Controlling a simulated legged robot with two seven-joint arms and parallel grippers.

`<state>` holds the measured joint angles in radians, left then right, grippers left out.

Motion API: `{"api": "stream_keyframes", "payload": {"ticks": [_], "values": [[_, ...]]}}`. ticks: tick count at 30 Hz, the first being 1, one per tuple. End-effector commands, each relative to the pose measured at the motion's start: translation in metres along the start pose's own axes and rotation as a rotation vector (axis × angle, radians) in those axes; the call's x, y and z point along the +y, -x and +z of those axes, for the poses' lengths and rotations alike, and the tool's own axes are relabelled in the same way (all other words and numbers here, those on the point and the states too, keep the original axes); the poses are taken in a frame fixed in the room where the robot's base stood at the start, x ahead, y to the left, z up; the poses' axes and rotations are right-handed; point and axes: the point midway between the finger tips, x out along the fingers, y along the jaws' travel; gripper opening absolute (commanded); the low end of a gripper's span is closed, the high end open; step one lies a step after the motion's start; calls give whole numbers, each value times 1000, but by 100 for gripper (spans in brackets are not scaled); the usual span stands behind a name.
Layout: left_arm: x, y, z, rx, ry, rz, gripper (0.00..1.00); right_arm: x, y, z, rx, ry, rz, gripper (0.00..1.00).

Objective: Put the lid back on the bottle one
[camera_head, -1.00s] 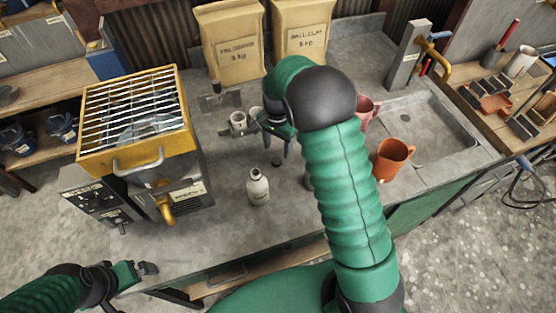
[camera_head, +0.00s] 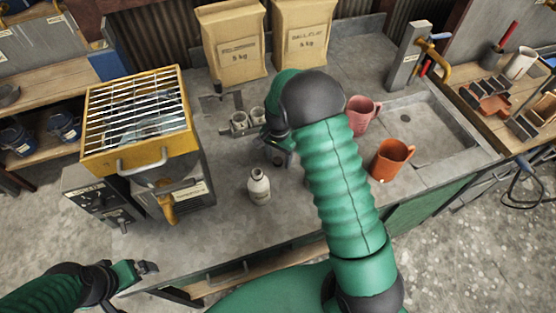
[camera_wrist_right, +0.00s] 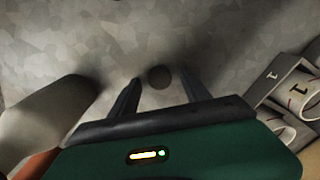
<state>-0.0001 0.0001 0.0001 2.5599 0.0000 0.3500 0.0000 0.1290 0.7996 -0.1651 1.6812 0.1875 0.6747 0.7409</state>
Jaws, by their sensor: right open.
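A white bottle (camera_head: 259,187) with a label stands upright on the grey counter, left of and nearer than my right gripper (camera_head: 280,150). A small dark round lid (camera_head: 278,161) lies on the counter just under that gripper. In the right wrist view the lid (camera_wrist_right: 159,77) shows between the two spread fingertips, which do not clasp it. My right gripper is open and points down; the arm partly hides it in the head view. My left gripper (camera_head: 148,267) is at the counter's front left edge; its jaw state is unclear.
A pink mug (camera_head: 362,112) and an orange mug (camera_head: 391,159) stand on the right, near the sink (camera_head: 425,110). A yellow grill-topped heater (camera_head: 140,165) fills the left. A blurred grey object (camera_wrist_right: 45,115) is close beside my right gripper.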

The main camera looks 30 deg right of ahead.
Motion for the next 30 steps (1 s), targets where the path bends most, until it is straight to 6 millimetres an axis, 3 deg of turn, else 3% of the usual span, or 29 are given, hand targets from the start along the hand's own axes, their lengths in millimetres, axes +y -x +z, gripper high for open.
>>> {"api": "stream_keyframes", "payload": {"ticks": [4,16,25,30], "values": [[0,0,0,0,0,0,100,0,0,0,0,0,0,53],[0,0,0,0,0,0,100,0,0,0,0,0,0,1],[0,0,0,0,0,0,100,0,2,0,0,0,0,0],[0,-2,0,0,0,0,100,-1,24,-1,2,0,-3,0]]}}
